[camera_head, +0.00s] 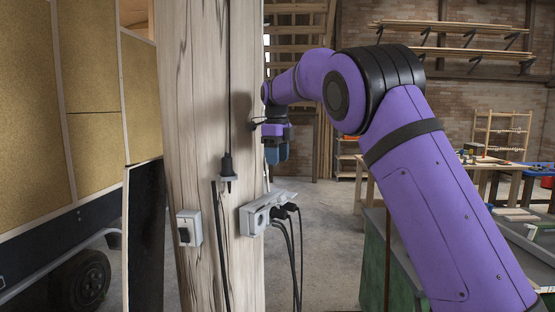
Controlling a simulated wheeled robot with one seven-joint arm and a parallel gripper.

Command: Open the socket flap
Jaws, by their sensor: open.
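A grey socket strip (262,213) is fixed low on the wooden post (197,110). Black plugs (288,209) sit in its right end, with cables hanging down. A smaller grey socket box (189,228) with a dark front is on the post's left part. I cannot make out a separate flap or whether one is open. My gripper (268,180) is beside the post's right edge, above the socket strip and apart from it. It points down, is open and appears empty; its fingertips are small and partly hidden by the post.
A black cable with a hanging plug (228,176) runs down the post front, and another cable lies below it. A trailer (75,130) with a wheel stands left. A green cabinet (374,265) and workbenches stand right. Floor between post and cabinet is clear.

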